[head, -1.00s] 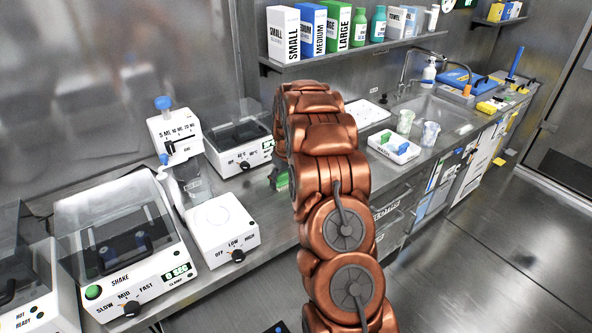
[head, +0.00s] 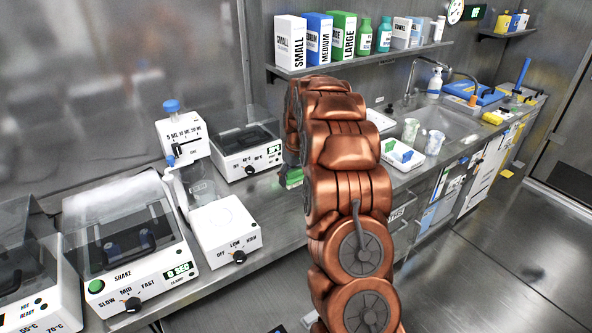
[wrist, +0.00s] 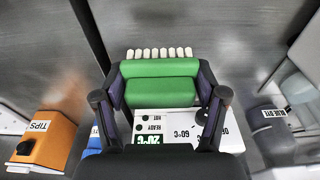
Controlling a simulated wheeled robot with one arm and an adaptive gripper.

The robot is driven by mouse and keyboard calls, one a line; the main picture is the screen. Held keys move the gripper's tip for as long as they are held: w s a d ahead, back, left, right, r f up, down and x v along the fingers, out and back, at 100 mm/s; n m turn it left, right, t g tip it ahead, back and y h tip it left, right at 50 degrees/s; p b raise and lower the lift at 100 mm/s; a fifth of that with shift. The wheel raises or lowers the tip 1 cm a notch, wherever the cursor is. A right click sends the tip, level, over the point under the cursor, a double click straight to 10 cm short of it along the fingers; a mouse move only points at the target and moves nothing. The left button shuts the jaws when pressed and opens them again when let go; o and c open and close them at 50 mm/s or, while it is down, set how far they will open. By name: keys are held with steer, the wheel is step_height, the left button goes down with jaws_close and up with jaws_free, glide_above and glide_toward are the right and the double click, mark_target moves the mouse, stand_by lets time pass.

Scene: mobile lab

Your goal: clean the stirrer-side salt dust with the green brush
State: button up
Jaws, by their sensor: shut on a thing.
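The green brush (wrist: 160,84) is held between the two fingers of my gripper (wrist: 159,92), with its pale bristles pointing away from the palm. Its green end also shows in the head view (head: 292,178), low beside my arm, over the bench to the right of the stirrer. The stirrer (head: 225,228) is the white unit with an OFF, LOW, HIGH knob and a flat round plate. The brush is apart from it. I cannot make out any salt dust on the bench (head: 283,215). My arm hides part of the bench behind the brush.
A lidded white heater (head: 245,160) stands behind the brush. A white tray (head: 402,155) and two cups (head: 434,142) are to the right, near the sink.

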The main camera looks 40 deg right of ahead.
steer(key=shift+r, duration=1.2)
